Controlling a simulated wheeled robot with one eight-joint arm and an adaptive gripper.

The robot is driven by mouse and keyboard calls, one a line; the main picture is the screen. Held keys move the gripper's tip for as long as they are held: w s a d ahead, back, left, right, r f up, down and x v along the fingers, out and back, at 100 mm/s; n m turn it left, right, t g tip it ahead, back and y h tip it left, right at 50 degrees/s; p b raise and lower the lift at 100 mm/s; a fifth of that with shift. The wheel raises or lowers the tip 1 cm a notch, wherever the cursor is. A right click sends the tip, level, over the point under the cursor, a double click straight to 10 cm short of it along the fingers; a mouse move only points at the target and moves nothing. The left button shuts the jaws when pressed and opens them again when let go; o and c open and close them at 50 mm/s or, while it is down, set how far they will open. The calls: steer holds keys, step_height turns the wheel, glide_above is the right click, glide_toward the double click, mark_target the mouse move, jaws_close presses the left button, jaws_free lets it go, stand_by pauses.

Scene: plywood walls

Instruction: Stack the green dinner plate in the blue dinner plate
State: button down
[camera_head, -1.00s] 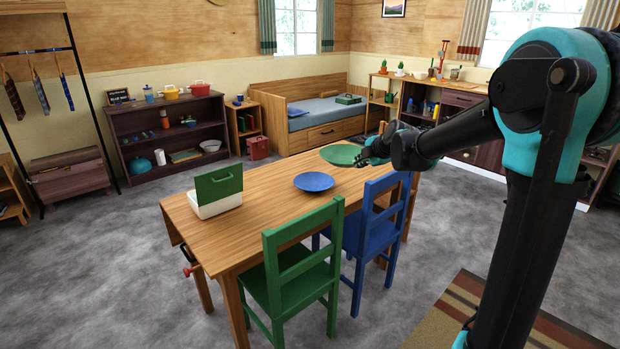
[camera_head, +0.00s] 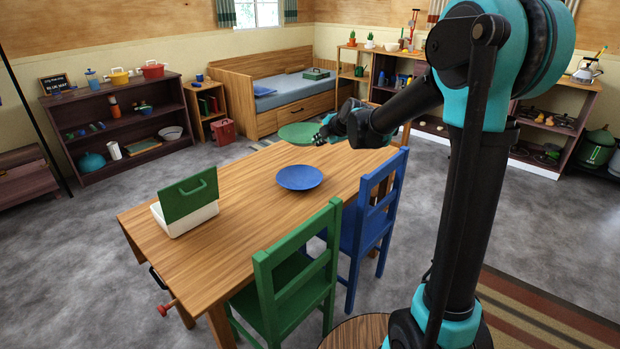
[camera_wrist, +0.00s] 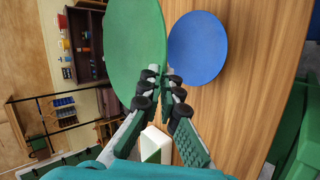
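The green dinner plate (camera_head: 298,133) is held above the far end of the wooden table, its near edge at my gripper (camera_head: 322,138). In the wrist view the green plate (camera_wrist: 136,44) fills the upper middle, and my gripper (camera_wrist: 163,78) is shut on its rim. The blue dinner plate (camera_head: 299,178) lies flat on the table, nearer the camera than the green plate. In the wrist view the blue plate (camera_wrist: 198,48) shows to the right of the green plate, partly behind the gripper fingers.
A white box with a raised green lid (camera_head: 188,203) stands on the table's (camera_head: 205,252) left part. A green chair (camera_head: 290,270) and a blue chair (camera_head: 372,230) stand along the table's near side. The tabletop around the blue plate is clear.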

step_height(320, 180, down, 16)
steer(key=shift+f, duration=0.2)
steer(key=shift+f, duration=0.6)
steer(key=c, duration=1.7)
jaws_free()
steer(key=shift+r, duration=0.1)
steer(key=shift+r, duration=0.55)
steer(key=v, duration=1.2)
steer(key=shift+s, duration=0.1)
